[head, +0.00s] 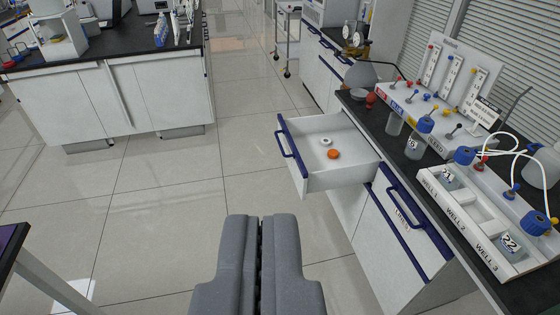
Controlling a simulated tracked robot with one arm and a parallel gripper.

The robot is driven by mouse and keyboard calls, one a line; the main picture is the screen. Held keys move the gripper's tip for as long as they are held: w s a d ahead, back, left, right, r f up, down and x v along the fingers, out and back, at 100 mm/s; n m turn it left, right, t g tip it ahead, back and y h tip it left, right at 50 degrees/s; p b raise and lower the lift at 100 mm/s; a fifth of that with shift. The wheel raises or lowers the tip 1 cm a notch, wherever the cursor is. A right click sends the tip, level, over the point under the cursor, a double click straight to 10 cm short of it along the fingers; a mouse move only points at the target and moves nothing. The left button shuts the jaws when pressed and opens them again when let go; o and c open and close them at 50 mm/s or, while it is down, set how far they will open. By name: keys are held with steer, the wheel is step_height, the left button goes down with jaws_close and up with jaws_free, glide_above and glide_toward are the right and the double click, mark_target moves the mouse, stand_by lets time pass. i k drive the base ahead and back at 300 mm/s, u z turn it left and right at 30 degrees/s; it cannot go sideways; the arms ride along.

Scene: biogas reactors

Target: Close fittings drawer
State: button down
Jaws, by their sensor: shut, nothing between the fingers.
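The fittings drawer (345,181) is pulled out from the bench on the right, with a white body and a blue front edge. A blue handle (290,155) runs along its front, facing left. A white ring (325,142) and an orange ring-like piece (333,154) lie inside it. My gripper (260,222) is at the bottom middle, grey, its two fingers shut together with nothing between them. It appears to the left of and nearer than the drawer, apart from it.
The dark bench top (400,150) carries a white rack with wells (470,215), bottles, tubes and a valve panel (455,80). A closed cabinet with blue handles (400,235) is below. Open tiled floor (150,190) lies left, before a white island bench (110,95). A table edge (12,240) shows lower left.

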mark_target(299, 139)
steer(key=u, duration=0.25)
steer(key=i, duration=1.3)
steer(key=u, duration=0.05)
